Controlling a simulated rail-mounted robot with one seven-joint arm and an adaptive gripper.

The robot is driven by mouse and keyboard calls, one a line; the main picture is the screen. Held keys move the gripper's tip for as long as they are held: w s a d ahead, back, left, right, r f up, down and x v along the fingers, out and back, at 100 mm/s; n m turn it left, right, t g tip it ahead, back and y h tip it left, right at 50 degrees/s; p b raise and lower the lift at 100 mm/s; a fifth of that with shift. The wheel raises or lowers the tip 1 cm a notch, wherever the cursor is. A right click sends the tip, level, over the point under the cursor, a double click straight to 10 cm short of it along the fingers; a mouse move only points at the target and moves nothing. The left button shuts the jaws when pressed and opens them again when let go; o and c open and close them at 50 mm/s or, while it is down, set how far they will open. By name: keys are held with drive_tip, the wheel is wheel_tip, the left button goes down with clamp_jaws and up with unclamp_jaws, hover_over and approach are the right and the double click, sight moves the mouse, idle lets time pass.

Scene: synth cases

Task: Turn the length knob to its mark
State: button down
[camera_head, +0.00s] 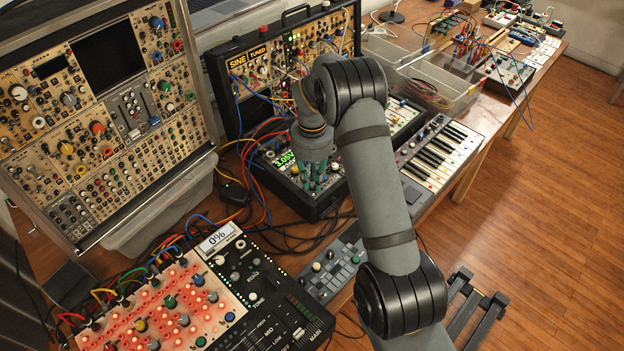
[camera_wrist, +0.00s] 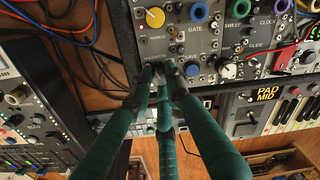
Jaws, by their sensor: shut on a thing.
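My gripper (camera_wrist: 163,76) has its green fingers drawn together at the lower left of a grey synth panel (camera_wrist: 205,50) in the wrist view. The fingertips are closed around a small knob at the panel's front, which I take to be the length knob; they hide nearly all of it. Its mark and pointer cannot be made out. In the head view my gripper (camera_head: 314,178) points down onto the small synth case (camera_head: 327,206) with the green number display (camera_head: 284,160), and my wrist covers part of that panel.

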drive_tip(key=c, duration=1.9)
unclamp_jaws()
drive_tip(key=shift+d, duration=0.25)
drive_tip(key=shift+c, duration=0.2)
drive_tip(key=shift+a, duration=0.15)
